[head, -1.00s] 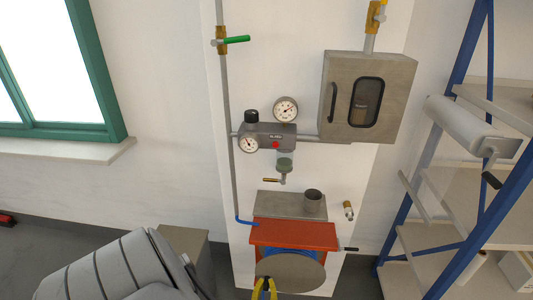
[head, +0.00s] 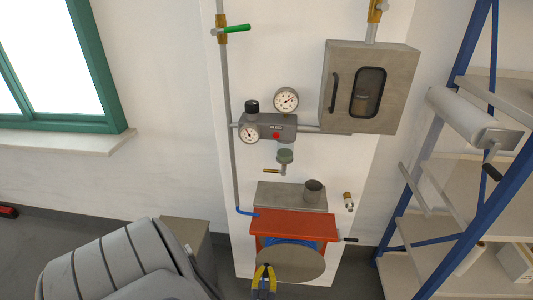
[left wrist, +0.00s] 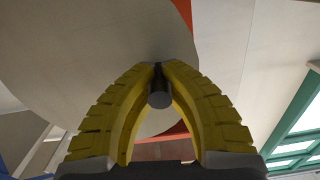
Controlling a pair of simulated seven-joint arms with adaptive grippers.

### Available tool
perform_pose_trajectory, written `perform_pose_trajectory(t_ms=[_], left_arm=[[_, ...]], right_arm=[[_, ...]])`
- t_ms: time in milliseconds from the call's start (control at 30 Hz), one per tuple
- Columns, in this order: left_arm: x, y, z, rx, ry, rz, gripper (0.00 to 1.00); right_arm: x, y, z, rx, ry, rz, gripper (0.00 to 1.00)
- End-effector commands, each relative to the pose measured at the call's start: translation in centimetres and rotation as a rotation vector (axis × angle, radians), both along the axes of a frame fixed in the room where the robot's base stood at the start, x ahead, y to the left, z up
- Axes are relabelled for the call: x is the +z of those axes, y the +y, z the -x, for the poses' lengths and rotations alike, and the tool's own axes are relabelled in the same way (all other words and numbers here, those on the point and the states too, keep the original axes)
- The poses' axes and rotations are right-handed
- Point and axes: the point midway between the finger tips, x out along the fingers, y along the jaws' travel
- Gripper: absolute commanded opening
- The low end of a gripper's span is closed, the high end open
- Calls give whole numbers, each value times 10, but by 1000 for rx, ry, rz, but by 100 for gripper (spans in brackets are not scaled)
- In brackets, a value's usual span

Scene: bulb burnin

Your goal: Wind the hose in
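The hose reel hangs low on the white wall panel under a red bracket (head: 293,224). Its round grey face disc (head: 296,266) points toward me, and some blue hose (head: 289,241) shows behind the disc's top edge. My left gripper (head: 264,268), with yellow fingers, is at the lower left of the disc. In the left wrist view the fingers (left wrist: 159,68) close around a small dark grey handle peg (left wrist: 160,100) standing out from the disc (left wrist: 90,50). The peg's round end shows between them. My right gripper is not in view.
A blue hose end (head: 243,211) joins the grey pipe left of the bracket. Above are a regulator with gauges (head: 275,127) and a grey cabinet (head: 369,88). A small black-tipped crank (head: 348,239) sticks out at the bracket's right. A blue-framed shelf (head: 450,190) stands at right.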

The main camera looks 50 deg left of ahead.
Motion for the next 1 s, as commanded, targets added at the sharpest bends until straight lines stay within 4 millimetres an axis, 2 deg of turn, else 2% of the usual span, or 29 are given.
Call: perform_pose_trajectory(t_ms=[200, 533, 1000], left_arm=[[17, 0, 1, 3, 108, -118, 0], [35, -2, -1, 2, 236, -253, 0], [41, -4, -2, 1, 285, -304, 0]], right_arm=[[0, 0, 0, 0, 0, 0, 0], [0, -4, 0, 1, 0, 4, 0], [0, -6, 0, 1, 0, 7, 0]])
